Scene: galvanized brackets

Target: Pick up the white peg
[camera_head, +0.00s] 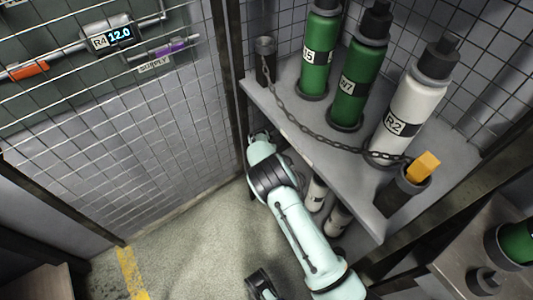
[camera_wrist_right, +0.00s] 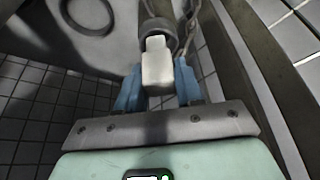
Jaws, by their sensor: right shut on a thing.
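The white peg (camera_wrist_right: 156,70) is a small pale block with a narrower end, in the middle of the right wrist view. My right gripper (camera_wrist_right: 157,88) has its two blue fingers on either side of the peg and is shut on it. The peg's narrow end lies at a dark grey round socket (camera_wrist_right: 155,28); I cannot tell whether it is still inside. In the head view, one of my arms reaches up from the bottom centre, but no fingers show clearly. I cannot make out the white peg there. My left gripper is not in view.
A grey shelf (camera_head: 285,118) holds two green cylinders (camera_head: 358,85) and a white R2 cylinder (camera_head: 408,112). A chain (camera_head: 318,136) hangs along its front between two posts. A yellow block (camera_head: 424,166) stands in the right holder (camera_head: 402,192). Wire mesh closes the left side.

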